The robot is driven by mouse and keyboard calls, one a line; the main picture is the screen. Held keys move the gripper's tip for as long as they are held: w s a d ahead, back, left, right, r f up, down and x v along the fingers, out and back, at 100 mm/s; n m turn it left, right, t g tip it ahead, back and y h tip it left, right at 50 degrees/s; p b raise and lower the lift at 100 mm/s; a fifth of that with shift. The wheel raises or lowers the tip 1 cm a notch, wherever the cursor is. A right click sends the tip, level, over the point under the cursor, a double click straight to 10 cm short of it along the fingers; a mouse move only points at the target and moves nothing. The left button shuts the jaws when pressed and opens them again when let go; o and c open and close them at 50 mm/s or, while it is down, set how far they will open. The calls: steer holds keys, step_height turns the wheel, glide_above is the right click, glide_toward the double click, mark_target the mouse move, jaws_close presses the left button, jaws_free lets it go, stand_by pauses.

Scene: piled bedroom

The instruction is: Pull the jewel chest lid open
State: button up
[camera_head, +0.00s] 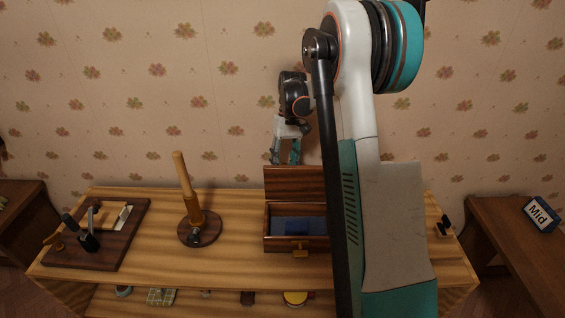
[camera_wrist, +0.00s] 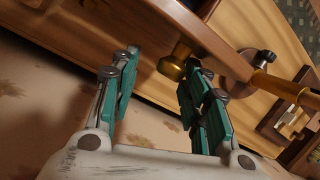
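The jewel chest (camera_head: 268,243) is a dark wooden box on the table, with a blue lining and a brass clasp (camera_head: 300,250) on its front. Its lid (camera_head: 293,184) stands raised at the back, and the arm hides the chest's right side. My gripper (camera_head: 285,160) points down just above the lid's top edge. In the wrist view my gripper (camera_wrist: 160,70) has its teal fingers apart with nothing between them. A wooden edge, likely the lid (camera_wrist: 205,38), and a brass piece (camera_wrist: 172,64) are close by the right finger; I cannot tell whether they touch.
A wooden stand with an upright handle (camera_head: 188,195) is left of the chest. A dark board (camera_head: 105,250) with tools lies at the table's left end. A small black item (camera_head: 444,227) is at the right. A side table with a "Mid" sign (camera_head: 541,214) stands further right.

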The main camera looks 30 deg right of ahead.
steer(key=shift+r, duration=0.15)
step_height(320, 180, up, 10)
stand_by(0.7)
steer(key=shift+a, duration=0.1)
stand_by(0.4)
